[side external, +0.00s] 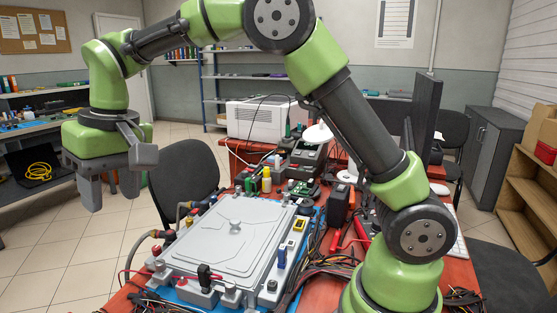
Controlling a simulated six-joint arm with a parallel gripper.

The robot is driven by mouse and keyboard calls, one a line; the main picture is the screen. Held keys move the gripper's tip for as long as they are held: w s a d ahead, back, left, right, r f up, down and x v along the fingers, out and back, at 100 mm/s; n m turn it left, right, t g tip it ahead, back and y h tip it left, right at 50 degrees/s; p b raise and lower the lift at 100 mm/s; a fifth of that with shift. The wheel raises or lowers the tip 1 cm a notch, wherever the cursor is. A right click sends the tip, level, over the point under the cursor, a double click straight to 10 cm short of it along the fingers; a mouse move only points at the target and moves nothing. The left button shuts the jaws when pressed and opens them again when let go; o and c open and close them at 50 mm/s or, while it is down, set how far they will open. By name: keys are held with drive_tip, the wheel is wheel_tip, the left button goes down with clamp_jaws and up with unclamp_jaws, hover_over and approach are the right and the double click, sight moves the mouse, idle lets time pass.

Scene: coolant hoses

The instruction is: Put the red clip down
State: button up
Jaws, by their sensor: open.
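My gripper (110,190) hangs at the left, fingers pointing down, well above and left of the grey lidded housing (235,232). Its jaws are apart and I see nothing held between them. No red clip can be picked out for certain. A small red piece (160,265) sits on a fitting at the housing's near left corner, with a red wire beside it. A red-handled item (361,229) lies right of the housing, partly behind my arm.
The housing stands on a blue mat (182,299) on a red table (460,272). Dark cables (318,266) crowd its right side. Bottles (266,180), electronic devices and a white printer (258,118) stand behind. A dark chair (184,176) stands behind my gripper.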

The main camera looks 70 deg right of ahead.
drive_tip(key=s+d+r+m+t, duration=0.1)
drive_tip(key=s+d+r, duration=0.25)
drive_tip(key=s, duration=0.25)
drive_tip(key=s+d+r+m+t, duration=0.1)
drive_tip(key=s+d+r+t, duration=0.1)
drive_tip(key=s+r, duration=0.3)
drive_tip(key=s+d+f+m+t, duration=0.1)
drive_tip(key=s+d+f+t, duration=0.1)
drive_tip(key=s, duration=0.9)
drive_tip(key=shift+s+d+f+y, duration=0.35)
drive_tip(key=shift+f+y, duration=0.05)
drive_tip(key=shift+f, duration=0.4)
idle(0.4)
drive_tip(key=shift+o, duration=0.5)
